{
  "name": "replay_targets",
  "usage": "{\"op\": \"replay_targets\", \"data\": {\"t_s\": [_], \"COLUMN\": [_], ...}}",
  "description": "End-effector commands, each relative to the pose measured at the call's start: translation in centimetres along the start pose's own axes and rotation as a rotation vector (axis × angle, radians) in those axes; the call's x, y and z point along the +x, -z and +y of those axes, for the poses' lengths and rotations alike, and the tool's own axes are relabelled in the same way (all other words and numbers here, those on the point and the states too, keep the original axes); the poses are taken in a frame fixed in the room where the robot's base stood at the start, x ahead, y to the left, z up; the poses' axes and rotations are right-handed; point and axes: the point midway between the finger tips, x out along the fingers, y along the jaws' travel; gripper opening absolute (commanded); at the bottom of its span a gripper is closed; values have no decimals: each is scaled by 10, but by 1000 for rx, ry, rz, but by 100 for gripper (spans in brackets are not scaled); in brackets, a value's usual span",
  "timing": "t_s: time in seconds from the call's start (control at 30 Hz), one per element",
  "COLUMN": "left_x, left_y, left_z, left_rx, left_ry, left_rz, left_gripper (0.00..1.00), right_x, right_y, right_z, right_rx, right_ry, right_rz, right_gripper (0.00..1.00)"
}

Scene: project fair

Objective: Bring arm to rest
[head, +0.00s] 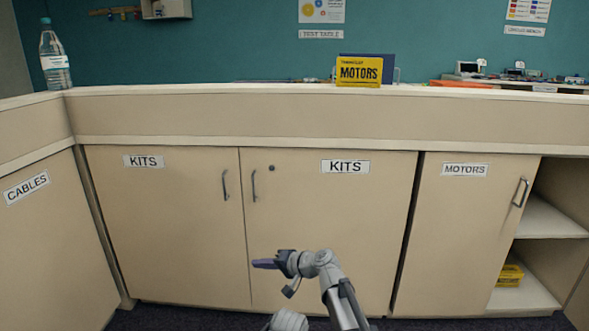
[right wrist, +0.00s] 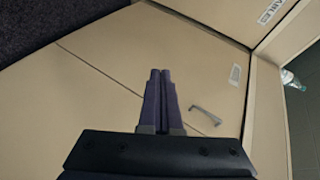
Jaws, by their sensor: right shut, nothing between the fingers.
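My right gripper (head: 266,264) shows low in the middle of the head view, in front of the cabinet doors and pointing left. In the right wrist view its two dark fingers (right wrist: 158,95) lie together, shut with nothing between them. It looks apart from the doors and their handles. My left gripper is not in the frames.
Open shelves (head: 545,220) at right hold a yellow container (head: 510,275).

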Motion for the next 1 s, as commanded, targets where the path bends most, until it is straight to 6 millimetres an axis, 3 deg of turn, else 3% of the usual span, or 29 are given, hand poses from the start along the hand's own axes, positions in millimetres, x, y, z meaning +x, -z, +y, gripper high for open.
{"op": "replay_targets", "data": {"t_s": [0.03,0.2,0.3,0.4,0.6,0.83,1.0], "left_x": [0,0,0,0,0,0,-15], "left_y": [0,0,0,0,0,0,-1], "left_z": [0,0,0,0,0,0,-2], "left_rx": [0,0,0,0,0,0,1], "left_ry": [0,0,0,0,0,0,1], "left_rz": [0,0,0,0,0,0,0], "left_gripper": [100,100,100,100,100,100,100], "right_x": [-28,-102,-145,-180,-238,-296,-280], "right_y": [-22,-66,-86,-100,-122,-145,-158], "right_z": [28,115,153,179,213,238,210], "right_rx": [-46,-156,-183,-193,-191,-169,-238], "right_ry": [-96,-424,-590,-716,-908,-1090,-1098], "right_rz": [-31,-150,-207,-250,-311,-365,-439], "right_gripper": [0,0,0,0,0,0,0]}}
